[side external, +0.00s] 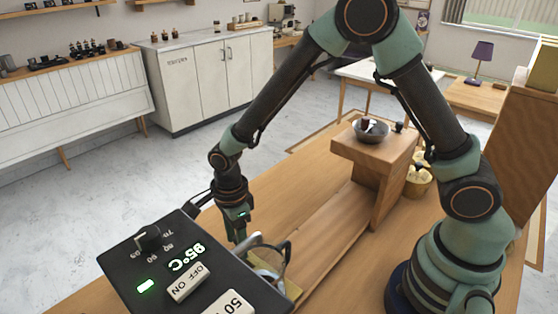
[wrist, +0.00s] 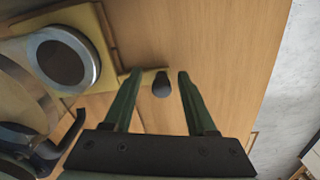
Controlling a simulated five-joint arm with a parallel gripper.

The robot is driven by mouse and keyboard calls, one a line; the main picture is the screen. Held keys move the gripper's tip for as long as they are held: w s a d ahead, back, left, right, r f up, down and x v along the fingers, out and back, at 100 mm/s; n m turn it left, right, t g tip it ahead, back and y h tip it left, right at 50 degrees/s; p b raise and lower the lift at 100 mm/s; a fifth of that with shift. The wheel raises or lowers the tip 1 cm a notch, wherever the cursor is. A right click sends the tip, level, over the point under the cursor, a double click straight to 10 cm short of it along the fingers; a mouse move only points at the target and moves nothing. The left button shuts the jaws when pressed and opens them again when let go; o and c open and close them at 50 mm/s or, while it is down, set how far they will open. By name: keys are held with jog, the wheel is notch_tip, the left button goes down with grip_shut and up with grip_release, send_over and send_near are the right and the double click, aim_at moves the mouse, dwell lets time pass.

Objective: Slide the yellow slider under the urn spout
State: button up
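The yellow slider (wrist: 103,22) is a flat plate at the upper left of the wrist view, with a narrow arm ending in a dark rounded knob (wrist: 161,86). A round metal-rimmed piece with a dark centre (wrist: 62,60) sits on the plate. In the side view only a yellow corner of the slider (side external: 293,290) shows behind the black control box (side external: 160,270). My gripper (wrist: 158,75) is open, its two green fingers on either side of the knob with gaps visible. It also shows in the side view (side external: 240,236), beside the box. I cannot make out the urn spout.
A metal part (side external: 262,258) and a black curved handle (side external: 283,258) are close right of my gripper. A wooden stand (side external: 375,155) with a grey bowl (side external: 370,131) stands further back. The wooden tabletop (wrist: 215,35) is clear right of the knob.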

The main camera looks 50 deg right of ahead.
jog(key=shift+d, duration=0.1)
jog(key=shift+w+r, duration=0.1)
jog(key=shift+r, duration=0.45)
notch_tip(320, 180, up, 11)
dwell(0.4)
jog(key=s+d+r+n+t, duration=0.2)
jog(key=s+d+r+n, duration=0.2)
jog(key=d+n, duration=0.3)
jog(key=s+d+r+n+t, duration=0.3)
jog(key=s+d+r+n, duration=0.2)
jog(key=n, duration=0.9)
jog(key=d+r, duration=0.1)
jog(key=d, duration=0.2)
jog(key=shift+r+t, duration=0.3)
jog(key=shift+r, duration=0.1)
